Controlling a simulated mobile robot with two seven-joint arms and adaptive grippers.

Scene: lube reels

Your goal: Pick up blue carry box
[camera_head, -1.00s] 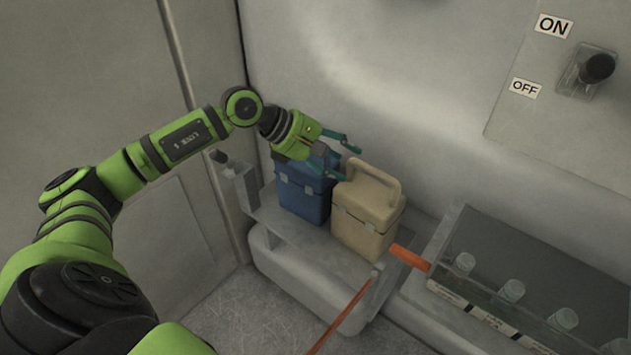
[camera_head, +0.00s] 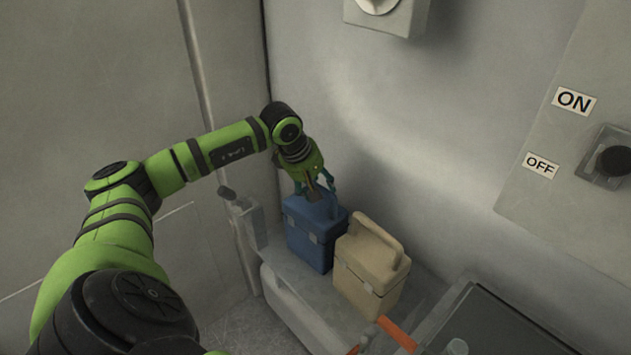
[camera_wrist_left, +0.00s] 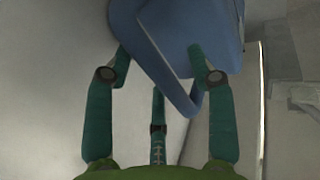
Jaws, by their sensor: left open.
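The blue carry box (camera_head: 310,238) stands upright on a grey shelf (camera_head: 300,305) by the wall, with its handle (camera_head: 334,204) on top. My left gripper (camera_head: 316,190) is just above the lid, pointing down, with its fingers open around the handle area. In the left wrist view the blue box (camera_wrist_left: 195,30) fills the top, and its handle (camera_wrist_left: 168,70) reaches between the open teal fingers of the left gripper (camera_wrist_left: 160,65). I cannot tell whether the fingers touch the handle. My right gripper is not in view.
A beige carry box (camera_head: 368,265) stands close to the right of the blue one. An orange bar (camera_head: 396,333) is at the shelf's right end. The wall is close behind, with an ON/OFF switch panel (camera_head: 575,150) at right.

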